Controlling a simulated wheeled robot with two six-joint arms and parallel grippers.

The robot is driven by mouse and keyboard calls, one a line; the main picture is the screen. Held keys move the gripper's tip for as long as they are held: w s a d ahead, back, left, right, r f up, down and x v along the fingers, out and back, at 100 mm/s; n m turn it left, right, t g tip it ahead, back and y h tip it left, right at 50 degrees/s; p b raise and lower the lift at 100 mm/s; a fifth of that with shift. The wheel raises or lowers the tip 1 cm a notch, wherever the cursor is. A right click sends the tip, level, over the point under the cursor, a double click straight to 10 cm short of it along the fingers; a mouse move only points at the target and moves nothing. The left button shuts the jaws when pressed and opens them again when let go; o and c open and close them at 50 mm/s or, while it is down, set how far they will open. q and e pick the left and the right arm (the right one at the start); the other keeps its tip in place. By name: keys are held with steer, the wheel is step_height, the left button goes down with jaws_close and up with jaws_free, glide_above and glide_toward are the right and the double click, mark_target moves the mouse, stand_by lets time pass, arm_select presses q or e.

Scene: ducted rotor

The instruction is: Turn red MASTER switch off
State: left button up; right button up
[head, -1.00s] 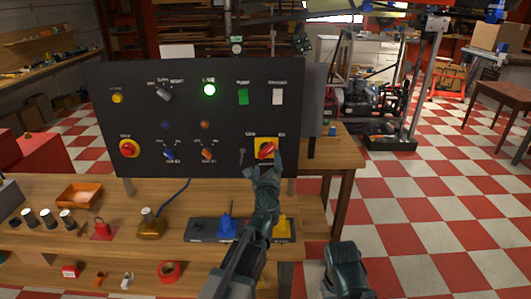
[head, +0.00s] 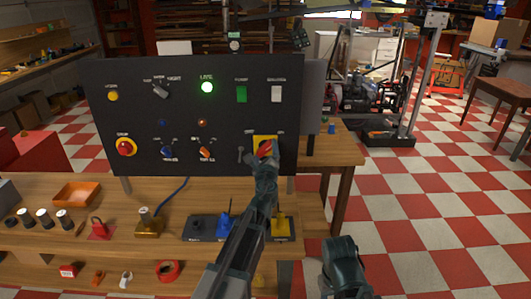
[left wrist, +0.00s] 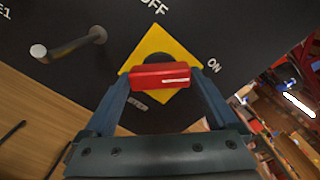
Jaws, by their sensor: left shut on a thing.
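The red MASTER switch handle (head: 265,147) sits on a yellow square plate (head: 258,139) at the lower right of the black panel. In the left wrist view the red handle (left wrist: 160,76) lies between the two fingers of my left gripper (left wrist: 162,80). The gripper is shut on it. The handle's white line is at its right end, on the ON side; OFF is printed above the plate. In the head view my left gripper (head: 265,155) hides the plate's lower right part. My right gripper's fingers do not show.
The black panel (head: 210,110) carries a lit green lamp (head: 207,88), a red stop button (head: 125,147) and other switches. A key-like metal peg (left wrist: 68,46) sticks out left of the plate. The bench (head: 330,150) holds an orange tray (head: 76,194) and lock parts.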

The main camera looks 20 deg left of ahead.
arm_select(q)
steer(key=shift+n, duration=0.4)
steer(key=n, duration=1.2)
steer(key=shift+n, duration=2.4)
steer(key=shift+s+n, duration=0.1)
steer(key=shift+n, duration=0.2)
steer(key=o, duration=1)
